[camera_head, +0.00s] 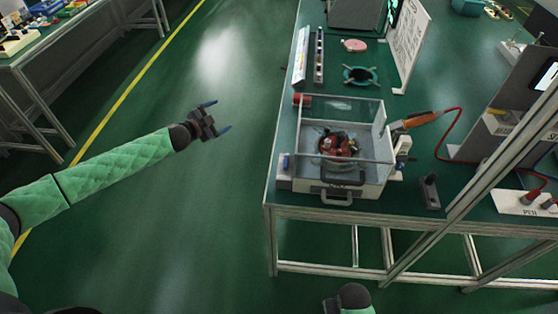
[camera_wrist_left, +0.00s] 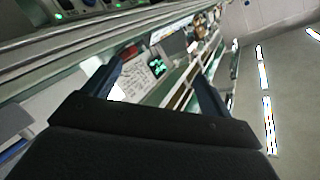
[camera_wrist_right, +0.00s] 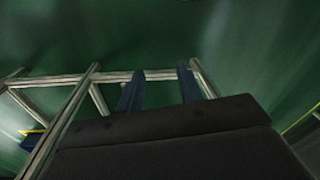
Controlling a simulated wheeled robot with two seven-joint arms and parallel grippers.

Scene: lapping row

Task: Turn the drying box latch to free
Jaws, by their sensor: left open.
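The drying box (camera_head: 370,189) looks like the pale box with clear panels near the front left corner of the bench, with a red and dark object inside. A grey handle (camera_head: 337,199) is on its front, with a dark part (camera_head: 343,178) above it. I cannot tell which part is the latch or how it is turned. My left gripper (camera_head: 217,117) is open and empty, over the floor left of the bench and apart from the box. My right gripper (camera_wrist_right: 160,88) shows two parted fingers with nothing between them, over floor and metal frame bars.
The bench (camera_head: 400,197) has a metal frame along its front edge. Right of the box are an orange-handled tool (camera_head: 417,119) with a red cable and a small dark block (camera_head: 429,191). A white board (camera_head: 408,40) stands behind. The floor left of the bench is clear.

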